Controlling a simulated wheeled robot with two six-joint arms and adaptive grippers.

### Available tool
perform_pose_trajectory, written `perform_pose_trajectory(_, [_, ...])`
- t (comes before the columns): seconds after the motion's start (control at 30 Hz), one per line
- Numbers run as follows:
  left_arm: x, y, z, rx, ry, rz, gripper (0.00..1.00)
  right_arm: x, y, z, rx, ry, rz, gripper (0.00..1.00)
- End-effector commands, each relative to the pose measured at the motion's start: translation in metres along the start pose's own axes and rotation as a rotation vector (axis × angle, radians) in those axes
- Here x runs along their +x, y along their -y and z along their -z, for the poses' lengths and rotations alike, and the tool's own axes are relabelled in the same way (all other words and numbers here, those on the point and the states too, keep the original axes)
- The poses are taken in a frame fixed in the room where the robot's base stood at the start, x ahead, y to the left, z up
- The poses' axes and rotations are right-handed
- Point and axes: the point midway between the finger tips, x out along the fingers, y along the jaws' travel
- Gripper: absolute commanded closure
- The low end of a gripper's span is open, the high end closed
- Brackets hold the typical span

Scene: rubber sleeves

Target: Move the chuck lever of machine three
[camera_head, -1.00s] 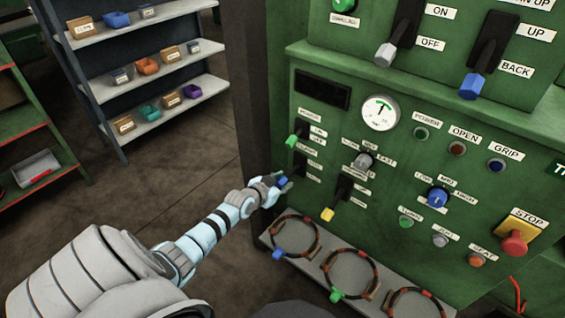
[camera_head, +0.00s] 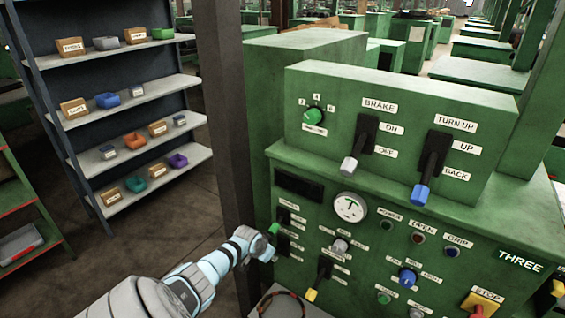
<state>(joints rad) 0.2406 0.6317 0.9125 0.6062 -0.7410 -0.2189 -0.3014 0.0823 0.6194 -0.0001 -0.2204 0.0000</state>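Machine three (camera_head: 458,295) is the green machine on the right, marked THREE. At its front panel's left edge is a green-tipped lever (camera_head: 274,229). The small labels beside these levers are too small to read, so I cannot tell which is the chuck lever. My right gripper is not in view.
The upper box carries a BRAKE lever (camera_head: 350,163), a blue-tipped TURN UP lever (camera_head: 422,192) and a green knob (camera_head: 313,116). A dark post (camera_head: 222,130) stands behind my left arm. A shelf with small bins (camera_head: 140,97) is at the left.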

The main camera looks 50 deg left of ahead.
Motion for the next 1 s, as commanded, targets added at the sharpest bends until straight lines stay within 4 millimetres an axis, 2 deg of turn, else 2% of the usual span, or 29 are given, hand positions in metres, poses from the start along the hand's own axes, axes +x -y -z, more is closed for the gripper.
perform_pose_trajectory(0.13, [-0.0034, 0.0066, -0.0026, -0.011, 0.018, 0.004, 1.0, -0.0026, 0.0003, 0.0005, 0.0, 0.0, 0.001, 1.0])
perform_pose_trajectory(0.5, [-0.0032, 0.0076, -0.0024, -0.009, 0.02, 0.006, 1.0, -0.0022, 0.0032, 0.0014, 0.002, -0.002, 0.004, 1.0])
perform_pose_trajectory(0.53, [-0.0031, 0.0076, -0.0023, -0.008, 0.02, 0.006, 0.68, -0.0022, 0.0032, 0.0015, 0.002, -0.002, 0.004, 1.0])
perform_pose_trajectory(0.63, [-0.003, 0.0071, -0.0022, -0.008, 0.02, 0.005, 0.52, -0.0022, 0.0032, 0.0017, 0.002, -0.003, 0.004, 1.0])
perform_pose_trajectory(1.0, [-0.0057, 0.007, -0.0021, -0.007, 0.019, 0.005, 0.52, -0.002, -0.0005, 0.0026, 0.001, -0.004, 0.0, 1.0])
